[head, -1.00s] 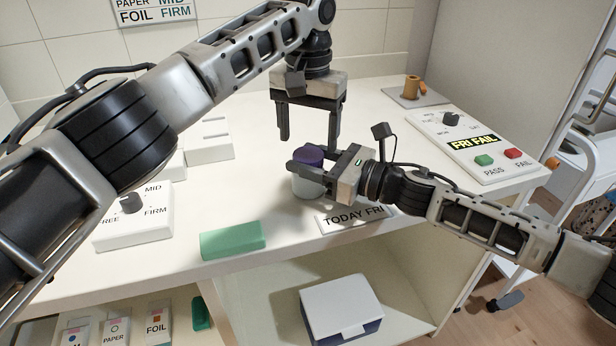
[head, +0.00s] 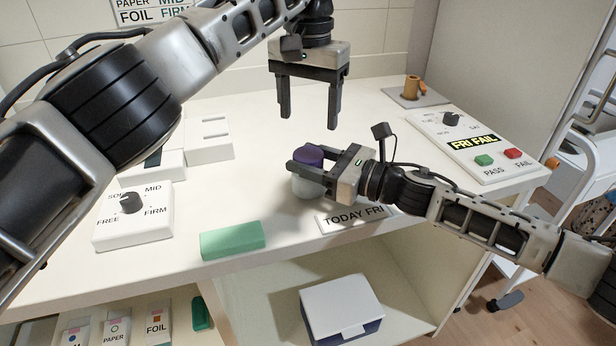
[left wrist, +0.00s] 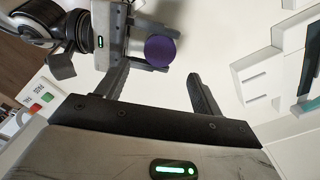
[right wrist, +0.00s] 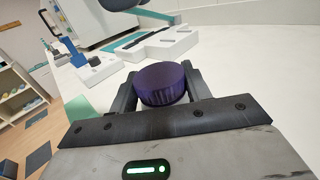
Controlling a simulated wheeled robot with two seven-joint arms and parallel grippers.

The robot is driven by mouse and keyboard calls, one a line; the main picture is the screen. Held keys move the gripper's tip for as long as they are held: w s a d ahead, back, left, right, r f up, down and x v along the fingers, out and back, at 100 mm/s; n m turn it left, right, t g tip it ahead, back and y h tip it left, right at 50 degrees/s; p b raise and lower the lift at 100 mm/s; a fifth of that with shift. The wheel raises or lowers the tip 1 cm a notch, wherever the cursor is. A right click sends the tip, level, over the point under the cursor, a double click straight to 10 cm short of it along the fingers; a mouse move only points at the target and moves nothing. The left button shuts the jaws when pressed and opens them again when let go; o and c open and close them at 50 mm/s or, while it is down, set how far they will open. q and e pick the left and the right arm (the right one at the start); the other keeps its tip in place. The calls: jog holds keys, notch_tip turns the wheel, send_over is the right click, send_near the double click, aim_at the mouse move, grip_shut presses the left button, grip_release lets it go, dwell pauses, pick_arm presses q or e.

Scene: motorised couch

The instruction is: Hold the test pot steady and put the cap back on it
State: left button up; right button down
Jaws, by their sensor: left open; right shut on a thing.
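The test pot (head: 306,188) is pale and stands upright on the bench. The purple cap (head: 308,155) sits on top of it and looks level; the right wrist view shows its ribbed side (right wrist: 161,84). My right gripper (head: 306,170) is shut around the pot near the seam under the cap, and its fingers hide that seam. My left gripper (head: 309,121) is open and empty, fingers down, above and a little behind the pot. In the left wrist view the cap (left wrist: 160,51) shows beyond its open fingers.
A TODAY FRI plate (head: 352,217) lies by the pot. A green block (head: 232,240) is near the front edge. A dial box (head: 133,217) stands left, a FRI FAIL panel (head: 477,146) right. A cork-coloured piece (head: 412,87) is at the back. Bench around the pot is mostly clear.

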aim_at(308, 154)
pick_arm(q)
notch_tip(308, 154, down, 8)
jog(key=shift+r, duration=0.1)
dwell(0.4)
jog(key=c, duration=1)
jog(key=m, duration=0.3)
jog(key=shift+a, duration=0.1)
jog(key=o, duration=1.1)
jog(key=shift+c, duration=0.2)
